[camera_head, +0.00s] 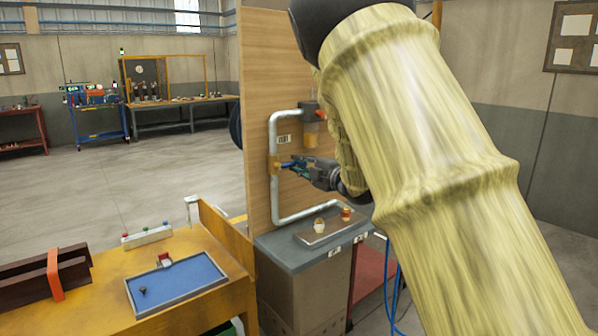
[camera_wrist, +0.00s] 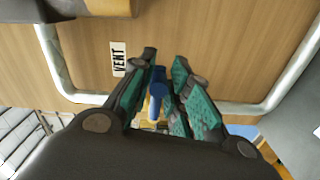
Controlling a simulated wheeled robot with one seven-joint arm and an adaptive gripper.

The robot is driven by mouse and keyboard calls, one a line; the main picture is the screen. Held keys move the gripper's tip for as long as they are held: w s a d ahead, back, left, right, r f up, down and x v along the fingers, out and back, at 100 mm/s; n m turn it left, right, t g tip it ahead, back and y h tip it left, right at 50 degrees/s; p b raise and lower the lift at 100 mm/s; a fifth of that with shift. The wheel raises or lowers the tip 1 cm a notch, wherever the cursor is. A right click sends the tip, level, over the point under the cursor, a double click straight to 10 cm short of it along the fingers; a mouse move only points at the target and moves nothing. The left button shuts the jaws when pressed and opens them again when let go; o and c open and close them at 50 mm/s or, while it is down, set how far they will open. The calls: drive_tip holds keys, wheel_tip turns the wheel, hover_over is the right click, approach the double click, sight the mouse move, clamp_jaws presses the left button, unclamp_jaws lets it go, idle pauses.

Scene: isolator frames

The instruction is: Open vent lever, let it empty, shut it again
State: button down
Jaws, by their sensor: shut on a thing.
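The vent lever is a blue handle (camera_head: 286,165) on a pale grey pipe (camera_head: 274,205) fixed to an upright wooden panel (camera_head: 258,90). My gripper (camera_head: 297,167) is at the lever, and its teal-padded fingers are shut on it. In the wrist view the blue lever (camera_wrist: 157,91) stands between the two fingers, pointing toward the camera. A VENT label (camera_wrist: 118,59) is on the panel beside it. A grey fitting with red and orange parts (camera_head: 312,118) sits at the pipe's upper end; its contents cannot be made out. The fingers hide part of the valve body.
At left, a wooden bench (camera_head: 205,240) holds a blue tray (camera_head: 175,284), a button strip (camera_head: 147,237) and a brown rack (camera_head: 25,283). My arm covers much of the right side.

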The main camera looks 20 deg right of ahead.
drive_tip(key=shift+r, duration=0.45)
drive_tip(key=c, duration=1.4)
unclamp_jaws()
drive_tip(key=shift+s+f, duration=0.1)
drive_tip(key=shift+s, duration=0.05)
drive_tip(key=shift+f, duration=0.1)
drive_tip(key=v, duration=1.2)
